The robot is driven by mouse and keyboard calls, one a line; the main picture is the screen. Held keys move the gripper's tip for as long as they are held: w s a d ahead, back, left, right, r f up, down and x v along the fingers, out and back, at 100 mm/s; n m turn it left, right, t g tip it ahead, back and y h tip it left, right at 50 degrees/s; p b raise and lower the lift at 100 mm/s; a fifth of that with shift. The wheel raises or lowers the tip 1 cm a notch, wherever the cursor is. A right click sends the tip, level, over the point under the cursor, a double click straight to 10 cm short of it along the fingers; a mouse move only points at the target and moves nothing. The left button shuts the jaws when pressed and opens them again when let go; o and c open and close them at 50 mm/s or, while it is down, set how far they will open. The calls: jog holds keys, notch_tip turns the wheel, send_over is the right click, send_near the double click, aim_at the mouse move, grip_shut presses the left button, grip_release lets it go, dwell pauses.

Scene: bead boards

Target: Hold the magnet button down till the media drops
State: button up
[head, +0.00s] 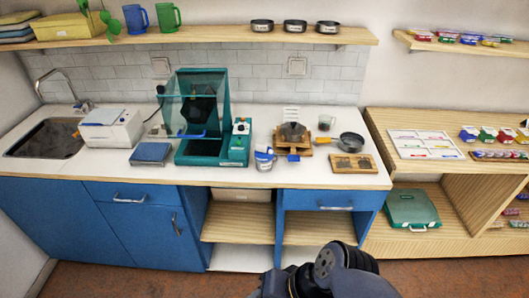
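A teal machine (187,158) stands on the white counter. It has a clear raised hood and a dark many-sided part inside its frame. On its right side is a teal control box (236,152) with a small white panel (241,126) carrying small coloured controls; which one is the magnet button is too small to tell. No media can be made out. Dark parts of my arm show at the bottom centre, well in front of the counter. My gripper cannot be seen, and nothing of mine touches the machine.
A blue-topped scale (151,153) is left of the machine. A white-and-blue cup (264,159), a wooden stand (293,142), a dark pan (351,142) and a wooden board (353,164) are to the right. A sink (45,138) is far left. The floor before the cabinets is clear.

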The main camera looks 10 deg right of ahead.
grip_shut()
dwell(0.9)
